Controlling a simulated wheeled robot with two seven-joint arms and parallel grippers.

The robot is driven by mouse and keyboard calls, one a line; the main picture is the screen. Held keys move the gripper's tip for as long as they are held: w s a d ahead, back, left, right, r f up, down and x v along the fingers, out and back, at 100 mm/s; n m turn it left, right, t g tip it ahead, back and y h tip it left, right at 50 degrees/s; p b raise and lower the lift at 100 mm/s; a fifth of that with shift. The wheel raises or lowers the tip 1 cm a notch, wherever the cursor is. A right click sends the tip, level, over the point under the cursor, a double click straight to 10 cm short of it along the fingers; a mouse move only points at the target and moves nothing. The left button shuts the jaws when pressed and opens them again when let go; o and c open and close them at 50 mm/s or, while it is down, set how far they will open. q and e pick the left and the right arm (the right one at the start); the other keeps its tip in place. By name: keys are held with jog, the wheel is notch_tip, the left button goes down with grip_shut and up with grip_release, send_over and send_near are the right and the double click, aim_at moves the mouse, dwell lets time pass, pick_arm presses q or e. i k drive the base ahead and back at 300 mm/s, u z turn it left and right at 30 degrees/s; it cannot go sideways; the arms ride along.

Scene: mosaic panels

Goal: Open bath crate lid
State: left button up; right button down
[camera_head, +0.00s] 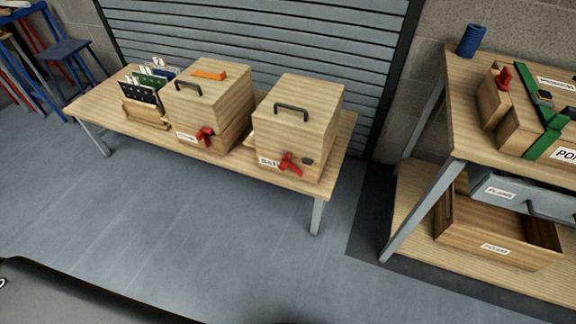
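Two closed wooden crates stand side by side on the low wooden table. The right crate (296,128) has a black handle (291,109) on its lid, a red latch (290,162) on its front and a small label (269,162). The left crate (208,106) has a black handle (188,87), a red latch (205,135), a label (186,138) and an orange piece (209,75) on top. Both lids look shut. The labels are too small to read surely, so I cannot tell which is the bath crate. Neither gripper is in view.
The low table (97,106) also holds a rack of dark panels (140,91). At right, a shelf unit (462,95) carries a green-strapped crate (520,120), a blue cylinder (470,41) and, below, an open wooden box (497,247). The floor in front is clear.

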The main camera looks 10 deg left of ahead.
aim_at(300, 116)
jog(key=k, duration=0.5)
jog(key=u, duration=1)
jog(key=i, duration=0.9)
jog(key=z, duration=1.9)
